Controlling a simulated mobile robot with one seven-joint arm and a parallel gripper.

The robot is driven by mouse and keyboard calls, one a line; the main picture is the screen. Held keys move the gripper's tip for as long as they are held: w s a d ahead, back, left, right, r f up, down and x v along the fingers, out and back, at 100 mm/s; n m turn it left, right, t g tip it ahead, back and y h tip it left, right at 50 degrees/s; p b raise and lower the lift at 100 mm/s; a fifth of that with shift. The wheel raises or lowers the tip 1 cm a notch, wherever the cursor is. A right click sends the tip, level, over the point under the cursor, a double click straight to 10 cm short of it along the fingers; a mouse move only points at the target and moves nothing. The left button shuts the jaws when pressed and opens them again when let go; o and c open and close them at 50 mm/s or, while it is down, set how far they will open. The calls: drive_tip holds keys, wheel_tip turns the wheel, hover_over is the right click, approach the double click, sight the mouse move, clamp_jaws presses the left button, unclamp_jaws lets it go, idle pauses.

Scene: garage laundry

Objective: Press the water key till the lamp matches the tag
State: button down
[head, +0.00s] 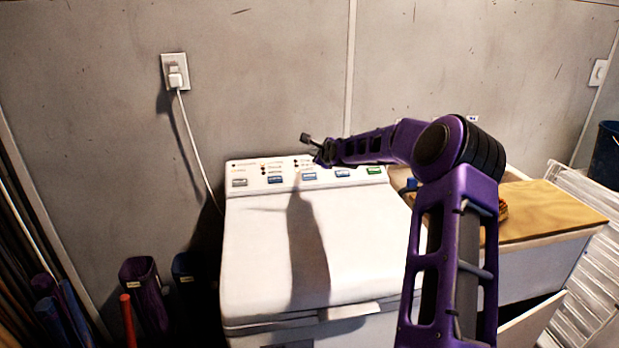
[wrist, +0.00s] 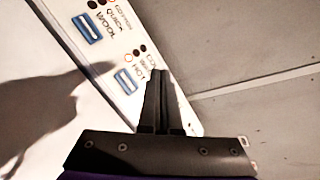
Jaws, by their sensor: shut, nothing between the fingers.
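The white washing machine (head: 270,240) has a sloped panel with a row of keys. In the wrist view, the blue water key (wrist: 125,80) has three small lamps beside words that look like hot, warm and cold. The lamp by HOT (wrist: 128,57) looks pale with an orange rim; the others look dark. My gripper (head: 305,138) is shut and empty, over the back of the panel. In the wrist view its fingertips (wrist: 158,75) appear just right of the water key. I cannot tell whether they touch the panel. No tag is readable.
Another blue key (wrist: 88,27), marked wool and quick, is up-left of the water key. A green key (head: 374,170) sits at the panel's right end. A wall outlet (head: 174,70) with a cord is behind. A wooden board (head: 550,209) lies to the right.

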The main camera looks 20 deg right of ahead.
sight(310, 174)
drive_tip(key=shift+w+d+f+b, duration=0.1)
drive_tip(key=shift+w+f+b, duration=0.4)
drive_tip(key=shift+f, duration=0.7)
drive_tip(key=shift+w+d+f+b, duration=0.1)
drive_tip(key=shift+w+f+b, duration=0.4)
drive_tip(key=shift+f, duration=0.75)
drive_tip(key=shift+w+d+f+b, duration=0.1)
drive_tip(key=shift+w+f+b, duration=0.4)
drive_tip(key=shift+f, duration=0.7)
drive_tip(key=shift+f, duration=0.1)
drive_tip(key=shift+w+f+b, duration=0.15)
drive_tip(key=shift+f+b, duration=0.15)
drive_tip(key=shift+w+f+b, duration=0.15)
drive_tip(key=shift+f+b, duration=0.35)
drive_tip(key=shift+f, duration=0.2)
drive_tip(key=shift+r, duration=0.1)
drive_tip(key=shift+s+r, duration=0.35)
drive_tip(key=shift+r, duration=0.4)
drive_tip(key=shift+s+a+r+p, duration=0.1)
drive_tip(key=shift+s+r+p, duration=0.2)
drive_tip(key=shift+r, duration=0.5)
drive_tip(key=shift+s+a+r+p, duration=0.1)
drive_tip(key=shift+s+r+p, duration=0.2)
drive_tip(key=shift+r, duration=0.5)
drive_tip(key=shift+s+r+p, duration=0.25)
drive_tip(key=shift+s+r, duration=0.05)
drive_tip(key=shift+r, duration=0.5)
